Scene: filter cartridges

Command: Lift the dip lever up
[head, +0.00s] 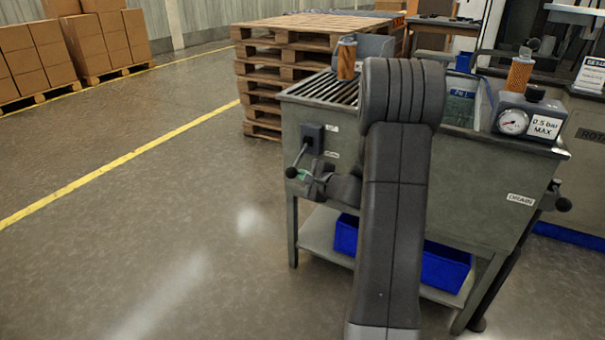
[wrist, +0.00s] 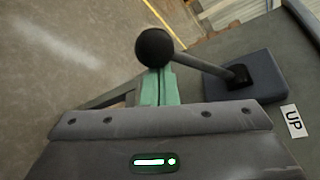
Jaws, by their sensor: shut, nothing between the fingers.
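The dip lever is a thin rod with a black ball knob (head: 291,172). It slopes down and left from a dark mounting block (head: 312,138) on the tank's front face. In the wrist view the knob (wrist: 155,48) is large at upper middle, and its rod runs right to the block (wrist: 250,80). My gripper (head: 303,175) is at the lever's lower end, close to the knob. Its green fingers (wrist: 160,86) are together and partly hidden behind the knob and rod. Whether they touch the lever cannot be told.
The grey tank (head: 470,165) has a second black-knobbed lever (head: 563,204) by a DRAIN label. A pressure gauge (head: 513,121) and orange cartridges stand on top. A blue bin (head: 445,270) sits below. Pallets (head: 262,85) are stacked behind. Floor at left is clear.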

